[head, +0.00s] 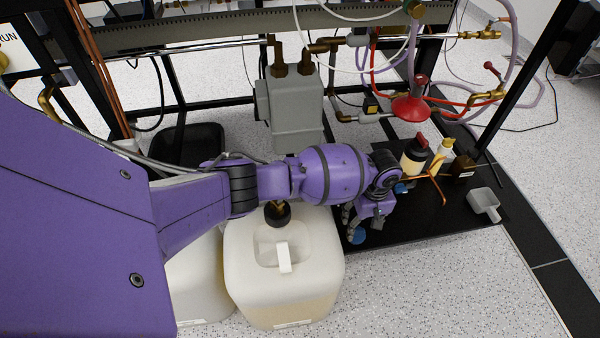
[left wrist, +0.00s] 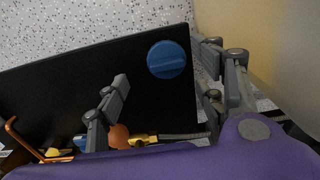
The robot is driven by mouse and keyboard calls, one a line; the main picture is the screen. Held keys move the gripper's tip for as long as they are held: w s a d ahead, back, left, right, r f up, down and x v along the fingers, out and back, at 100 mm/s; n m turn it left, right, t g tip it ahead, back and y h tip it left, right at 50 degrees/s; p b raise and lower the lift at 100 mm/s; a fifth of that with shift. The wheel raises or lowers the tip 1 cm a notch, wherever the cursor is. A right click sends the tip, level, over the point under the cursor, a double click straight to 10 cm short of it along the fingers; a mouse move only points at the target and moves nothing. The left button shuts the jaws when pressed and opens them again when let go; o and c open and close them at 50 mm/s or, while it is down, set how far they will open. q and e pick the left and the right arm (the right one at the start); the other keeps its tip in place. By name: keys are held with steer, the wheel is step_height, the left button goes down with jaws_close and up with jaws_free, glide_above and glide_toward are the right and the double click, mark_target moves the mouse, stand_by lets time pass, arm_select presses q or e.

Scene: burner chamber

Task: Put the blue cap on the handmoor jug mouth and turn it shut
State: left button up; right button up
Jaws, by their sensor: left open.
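The blue cap (head: 358,236) lies on the black mat, right of a cream jug. It shows whole in the left wrist view (left wrist: 166,59), close to the mat's edge. My left gripper (head: 363,216) is open and empty above the cap, its fingers spread to either side of it in the wrist view. The cream jug (head: 310,275) stands upright in front, with a dark collar and brass fitting (head: 278,211) at its neck. A second pale jug (head: 200,285) stands left, mostly hidden by my arm. I cannot read which jug is the handmoor one. My right gripper is not seen.
The black mat (head: 430,222) also holds a cream bottle with a dark top (head: 413,157), a yellow-topped bottle (head: 441,156), an orange stand (head: 436,178) and a grey scoop (head: 484,204). A grey box with pipes (head: 293,112) stands behind the jug. Speckled floor is clear at front right.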

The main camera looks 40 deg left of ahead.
mark_target(360, 229)
arm_select(q)
steer(key=f+b, duration=0.3)
steer(key=f, duration=0.1)
steer(key=shift+a, duration=0.35)
steer(key=shift+w+f+b, duration=0.1)
steer(key=shift+f+b, duration=0.3)
steer(key=shift+f, duration=0.25)
steer(key=shift+r, duration=0.1)
steer(key=shift+d, duration=0.1)
steer(key=c, duration=1)
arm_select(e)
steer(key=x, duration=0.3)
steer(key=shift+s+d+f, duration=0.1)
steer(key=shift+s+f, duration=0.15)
